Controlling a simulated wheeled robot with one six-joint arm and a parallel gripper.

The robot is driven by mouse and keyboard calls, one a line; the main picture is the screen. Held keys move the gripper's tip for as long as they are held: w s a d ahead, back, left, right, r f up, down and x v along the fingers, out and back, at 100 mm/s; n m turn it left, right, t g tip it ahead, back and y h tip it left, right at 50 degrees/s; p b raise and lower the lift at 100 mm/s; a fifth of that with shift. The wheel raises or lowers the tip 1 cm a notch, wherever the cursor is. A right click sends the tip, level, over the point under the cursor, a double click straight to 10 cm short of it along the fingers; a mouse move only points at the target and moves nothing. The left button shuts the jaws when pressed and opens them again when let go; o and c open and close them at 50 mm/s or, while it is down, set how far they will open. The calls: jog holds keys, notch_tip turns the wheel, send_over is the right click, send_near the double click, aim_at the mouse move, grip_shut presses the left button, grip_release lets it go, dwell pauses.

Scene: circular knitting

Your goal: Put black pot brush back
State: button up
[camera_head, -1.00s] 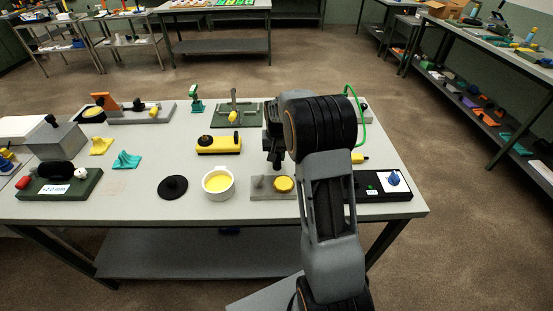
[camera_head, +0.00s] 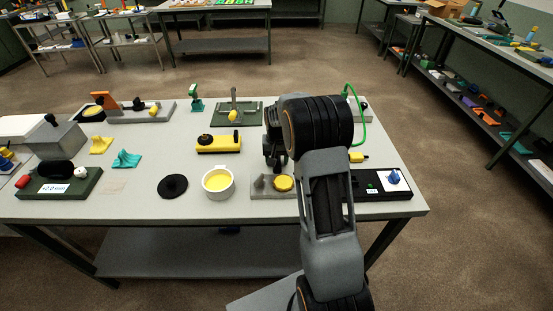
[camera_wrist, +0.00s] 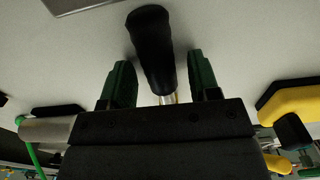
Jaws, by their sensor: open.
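A black handle with a silvery metal part below it, probably the black pot brush (camera_wrist: 152,45), shows between my fingers in the wrist view. My gripper (camera_wrist: 161,85) is open, with one green finger on each side of the handle and gaps visible. In the head view my gripper (camera_head: 274,158) is low over the table, behind the grey block with a yellow disc (camera_head: 259,193). My wrist hides most of that spot, and the brush's lower end is hidden. A white pot with yellow contents (camera_head: 218,191) stands left of the grey block.
A round black lid (camera_head: 172,187) lies left of the pot. A yellow block with a black knob (camera_head: 225,145) is left of my gripper. A green stand (camera_head: 246,122) is behind it. A black tray with a white pad (camera_head: 375,191) is at the right.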

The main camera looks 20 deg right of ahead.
notch_tip(320, 180, up, 12)
jog(key=s+a+r+n+t, duration=0.2)
jog(key=s+a+r, duration=0.35)
jog(key=s, duration=0.35)
jog(key=s+a+f+n, duration=0.1)
jog(key=s+a, duration=0.1)
jog(key=s, duration=0.5)
jog(key=s+a+f+n+t, duration=0.1)
jog(key=s+a+f, duration=0.1)
jog(key=s, duration=0.5)
jog(key=shift+a+f+n+t, duration=0.3)
jog(key=shift+a+n, duration=0.1)
jog(key=shift+a, duration=0.3)
